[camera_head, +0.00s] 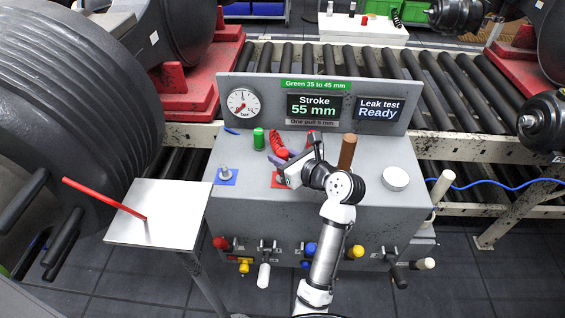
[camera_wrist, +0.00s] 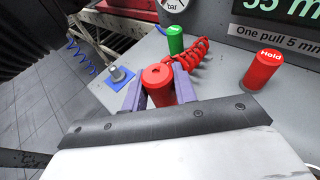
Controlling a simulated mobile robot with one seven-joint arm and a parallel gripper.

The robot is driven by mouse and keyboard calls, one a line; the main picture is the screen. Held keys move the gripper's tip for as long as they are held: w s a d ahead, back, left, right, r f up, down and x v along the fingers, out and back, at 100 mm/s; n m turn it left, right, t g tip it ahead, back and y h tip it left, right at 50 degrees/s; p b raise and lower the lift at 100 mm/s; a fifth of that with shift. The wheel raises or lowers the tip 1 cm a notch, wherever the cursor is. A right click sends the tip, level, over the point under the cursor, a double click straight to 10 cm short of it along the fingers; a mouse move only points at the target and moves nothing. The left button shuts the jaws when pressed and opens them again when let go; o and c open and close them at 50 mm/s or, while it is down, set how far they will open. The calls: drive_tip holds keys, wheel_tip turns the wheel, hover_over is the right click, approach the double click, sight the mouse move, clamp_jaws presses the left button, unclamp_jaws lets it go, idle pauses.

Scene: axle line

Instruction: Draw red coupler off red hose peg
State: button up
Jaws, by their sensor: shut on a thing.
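The red coupler (camera_wrist: 157,84) stands between the two purple finger pads of my gripper (camera_wrist: 159,92) in the wrist view, with its round, holed top showing. My gripper is shut on it. In the head view my gripper (camera_head: 285,163) is above the console, close over the red square pad (camera_head: 277,181), and mostly covers the coupler. The red coiled hose (camera_head: 278,144) lies just behind; it also shows in the wrist view (camera_wrist: 186,60). The red hose peg is hidden, so I cannot tell whether the coupler still sits on it.
Left of my gripper a metal peg (camera_head: 226,174) stands on a blue pad. A green cylinder (camera_head: 258,138), a brown post (camera_head: 347,152) and a white disc (camera_head: 395,178) stand on the console. The red Hold button (camera_wrist: 262,70) is nearby. The panel reads Stroke 55 mm.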

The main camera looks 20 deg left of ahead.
sight(283, 151)
wheel_tip(283, 151, up, 17)
drive_tip(key=shift+r, duration=0.15)
drive_tip(key=shift+p, duration=0.55)
